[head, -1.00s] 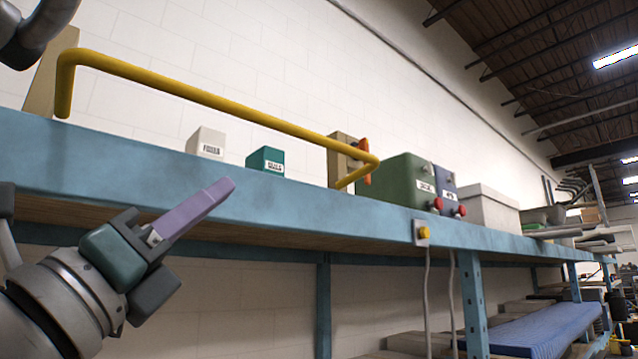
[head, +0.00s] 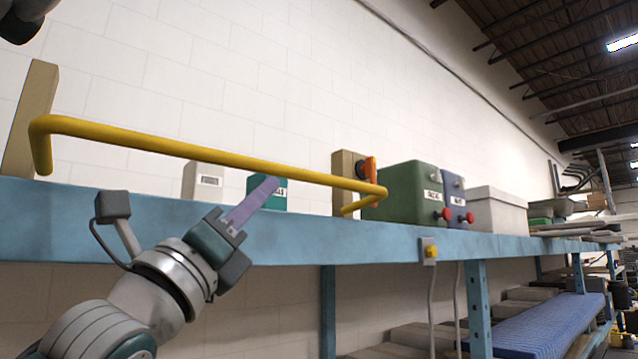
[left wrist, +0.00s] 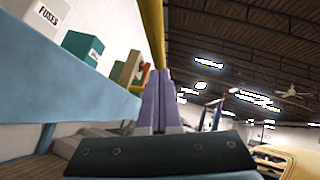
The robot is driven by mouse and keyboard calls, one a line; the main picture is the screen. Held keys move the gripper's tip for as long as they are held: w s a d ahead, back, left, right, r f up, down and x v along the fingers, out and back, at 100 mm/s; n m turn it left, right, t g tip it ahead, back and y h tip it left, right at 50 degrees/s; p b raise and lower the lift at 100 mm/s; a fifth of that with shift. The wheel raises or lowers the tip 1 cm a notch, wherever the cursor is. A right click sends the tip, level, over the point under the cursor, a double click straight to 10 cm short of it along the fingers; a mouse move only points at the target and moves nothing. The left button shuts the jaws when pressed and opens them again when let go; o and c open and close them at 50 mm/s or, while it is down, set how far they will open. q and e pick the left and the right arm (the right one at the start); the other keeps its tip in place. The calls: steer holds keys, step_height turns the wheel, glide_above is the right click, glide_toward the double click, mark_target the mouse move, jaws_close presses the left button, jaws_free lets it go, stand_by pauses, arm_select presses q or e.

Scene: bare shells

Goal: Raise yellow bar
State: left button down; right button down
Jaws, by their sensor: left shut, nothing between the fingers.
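The yellow bar (head: 210,156) is a long handle with bent ends, lying across the front of the blue shelf, above its edge. It also shows in the left wrist view (left wrist: 152,25), running up from just beyond the fingertips. My left gripper (head: 270,186) has purple fingers pressed together with nothing between them. Its tips point up and to the right, just below the bar in the head view. The same shut fingers show in the left wrist view (left wrist: 160,75), with the tips close to the bar; I cannot tell whether they touch. My right gripper does not show.
The blue shelf edge (head: 320,243) runs behind my left gripper. On it stand a white box (head: 203,182), a teal box (head: 280,197), a beige block with an orange part (head: 368,168), a green box (head: 412,188) and a blue box (head: 454,185). A yellow button (head: 430,251) sits on the front edge.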

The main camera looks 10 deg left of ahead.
arm_select(q)
steer(key=shift+w+a+r, duration=0.1)
steer(key=shift+r, duration=0.15)
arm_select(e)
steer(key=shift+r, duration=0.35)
